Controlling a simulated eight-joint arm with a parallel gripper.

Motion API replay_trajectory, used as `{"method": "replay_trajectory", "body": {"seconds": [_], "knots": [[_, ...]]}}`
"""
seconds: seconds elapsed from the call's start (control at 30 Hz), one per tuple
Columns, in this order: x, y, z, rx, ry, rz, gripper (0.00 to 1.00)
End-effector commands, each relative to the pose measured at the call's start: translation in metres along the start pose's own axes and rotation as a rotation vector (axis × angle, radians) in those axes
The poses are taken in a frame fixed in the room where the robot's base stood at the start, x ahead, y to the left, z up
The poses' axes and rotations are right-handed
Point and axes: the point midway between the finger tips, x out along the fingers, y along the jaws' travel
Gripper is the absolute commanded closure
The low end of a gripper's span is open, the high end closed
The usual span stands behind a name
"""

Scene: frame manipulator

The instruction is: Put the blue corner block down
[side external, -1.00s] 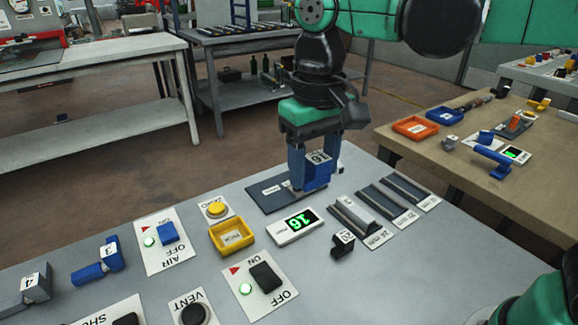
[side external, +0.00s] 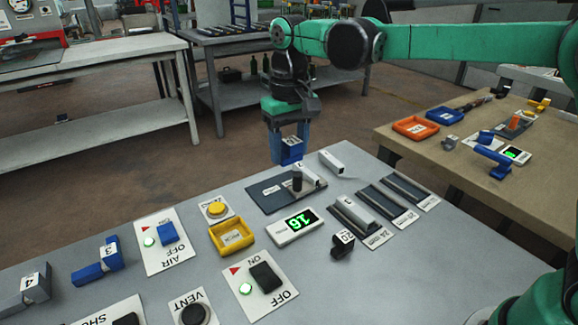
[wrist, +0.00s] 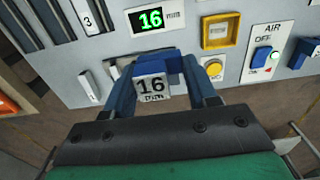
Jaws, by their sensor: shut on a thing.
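The blue corner block (side external: 292,153), with a white face marked 16 mm, is between the fingers of my gripper (side external: 289,148). My gripper is shut on it and holds it raised near the far edge of the grey table, behind the dark fixture plate (side external: 262,193). In the wrist view the block (wrist: 172,66) sits between the two blue fingers of my gripper (wrist: 164,90), its label facing the camera. The block appears clear of the plate, but its exact height is hard to tell.
A dark post (side external: 297,182) stands on the plate, with a pale bar (side external: 331,162) beside it. A display (side external: 294,226) reads 16. A yellow tray (side external: 231,236), a black block marked 20 (side external: 342,244) and slotted rails (side external: 392,202) stand nearby. Some bare tabletop lies between them.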

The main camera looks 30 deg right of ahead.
Motion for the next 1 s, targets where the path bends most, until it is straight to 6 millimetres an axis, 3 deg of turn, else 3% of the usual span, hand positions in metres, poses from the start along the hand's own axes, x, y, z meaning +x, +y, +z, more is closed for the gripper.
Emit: {"method": "replay_trajectory", "body": {"seconds": [0.03,0.2,0.33,0.5,0.9,1.0], "knots": [[0.007,-0.021,-0.007,-0.009,0.0,-0.001,0.98],[0.03,-0.076,-0.018,-0.005,0.0,-0.002,0.98],[0.042,-0.1,-0.02,-0.001,0.0,-0.003,0.98],[0.067,-0.11,-0.02,0.003,0.0,-0.003,0.98],[0.121,-0.109,-0.02,0.003,0.0,-0.003,0.98],[0.126,-0.109,-0.02,0.003,0.0,-0.003,0.98]]}}
